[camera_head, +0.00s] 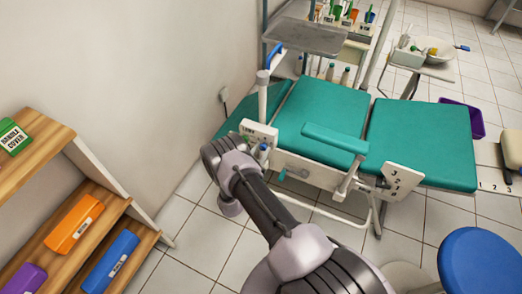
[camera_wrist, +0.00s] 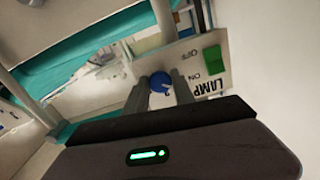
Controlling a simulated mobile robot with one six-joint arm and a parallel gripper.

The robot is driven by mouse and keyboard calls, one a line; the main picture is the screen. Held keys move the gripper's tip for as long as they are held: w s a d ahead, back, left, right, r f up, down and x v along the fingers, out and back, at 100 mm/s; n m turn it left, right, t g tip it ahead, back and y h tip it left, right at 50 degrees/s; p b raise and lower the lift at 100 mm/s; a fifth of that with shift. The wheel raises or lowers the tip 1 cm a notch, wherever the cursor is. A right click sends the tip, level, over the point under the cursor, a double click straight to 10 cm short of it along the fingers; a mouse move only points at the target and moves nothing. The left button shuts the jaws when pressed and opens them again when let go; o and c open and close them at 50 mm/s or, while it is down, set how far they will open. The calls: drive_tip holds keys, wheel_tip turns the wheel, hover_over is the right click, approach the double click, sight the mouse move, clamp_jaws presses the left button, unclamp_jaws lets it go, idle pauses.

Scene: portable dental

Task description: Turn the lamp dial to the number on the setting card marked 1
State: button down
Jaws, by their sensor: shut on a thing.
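The dial's numbers are not readable. I cannot make out a setting card marked 1.
The green chair (camera_head: 410,140) spreads right of the panel, with a numbered white plate (camera_head: 401,181) on its side. A wooden shelf (camera_head: 95,205) with coloured boxes stands at the left. A blue stool (camera_head: 485,262) is at the lower right. Tiled floor (camera_head: 185,245) is clear between shelf and arm.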

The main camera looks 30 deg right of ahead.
drive_tip(key=m+p, duration=0.2)
drive_tip(key=m, duration=0.3)
drive_tip(key=m+p, duration=0.2)
drive_tip(key=m, duration=0.3)
drive_tip(key=shift+a, duration=0.1)
drive_tip(key=shift+m, duration=0.3)
idle(0.3)
drive_tip(key=c, duration=1.1)
unclamp_jaws()
drive_tip(key=shift+o, duration=0.2)
drive_tip(key=shift+a, duration=0.1)
drive_tip(key=p+v, duration=0.5)
drive_tip(key=v, duration=1.2)
